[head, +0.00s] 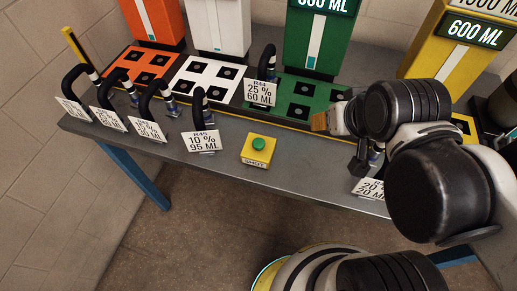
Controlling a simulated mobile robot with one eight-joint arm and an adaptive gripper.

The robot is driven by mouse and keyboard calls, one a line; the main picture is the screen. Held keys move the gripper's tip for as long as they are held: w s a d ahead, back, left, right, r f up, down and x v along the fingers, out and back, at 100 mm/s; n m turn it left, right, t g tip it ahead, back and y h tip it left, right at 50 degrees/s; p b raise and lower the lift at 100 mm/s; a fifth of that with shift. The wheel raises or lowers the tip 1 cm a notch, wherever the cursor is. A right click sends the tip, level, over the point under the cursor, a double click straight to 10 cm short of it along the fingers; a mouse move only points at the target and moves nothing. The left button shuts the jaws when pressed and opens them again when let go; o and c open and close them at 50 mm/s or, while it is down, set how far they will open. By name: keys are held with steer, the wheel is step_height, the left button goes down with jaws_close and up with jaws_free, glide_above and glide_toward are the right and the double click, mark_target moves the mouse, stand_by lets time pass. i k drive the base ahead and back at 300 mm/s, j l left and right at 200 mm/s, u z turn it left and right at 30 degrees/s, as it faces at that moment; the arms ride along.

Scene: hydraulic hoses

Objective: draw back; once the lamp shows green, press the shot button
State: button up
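The shot button (259,144) is a green round cap on a yellow box labelled SHOT, at the front edge of the bench. My gripper (338,127) is to its right, over the right end of the green mat, in front of the green dispenser. My wrist partly hides it, so its opening does not show. A dark hose end with a blue collar (376,155) is close below it, behind a partly covered placard (369,188); I cannot tell whether they touch. I cannot make out a lamp or its colour.
Black hoses with placards stand along the front left, one by the 95 ML placard (201,142). Another hose (267,62) stands behind the 25 % 60 ML placard. Orange, white, green (317,40) and yellow (441,55) dispensers stand behind. Bench top around the button is clear.

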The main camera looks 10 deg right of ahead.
mark_target(257, 144)
steer(key=k+j+z, duration=0.25)
steer(key=j, duration=0.4)
steer(key=k+j+z, duration=0.25)
steer(key=k+j, duration=0.2)
steer(key=k+j+z, duration=0.25)
steer(key=k+j, duration=0.15)
steer(key=j, duration=0.25)
